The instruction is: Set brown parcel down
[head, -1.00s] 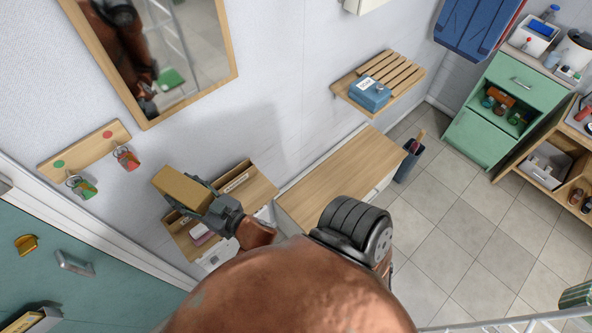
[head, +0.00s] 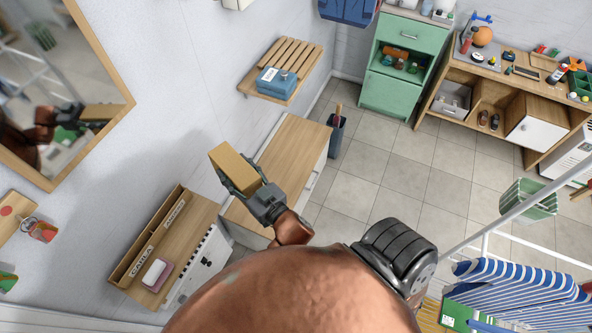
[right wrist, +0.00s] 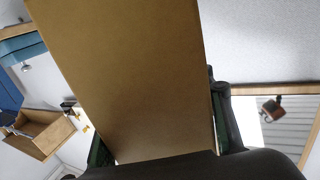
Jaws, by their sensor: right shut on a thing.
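The brown parcel (head: 237,167) is a plain tan box, held up by my right gripper (head: 250,182). The gripper is shut on it, with a finger along each side. In the right wrist view the parcel (right wrist: 125,75) fills the middle of the picture between the dark fingers. In the head view the parcel appears in front of the left end of a wooden-topped cabinet (head: 292,152). Its height above that top is hard to tell, and it looks raised. My left gripper is not in view.
A slatted wall shelf (head: 293,55) carries a blue box (head: 276,82). A wooden letter shelf (head: 188,232) with a pink-and-white item (head: 157,274) stands at lower left. A dark bin (head: 337,135) stands by the cabinet. The cabinet's right part is bare.

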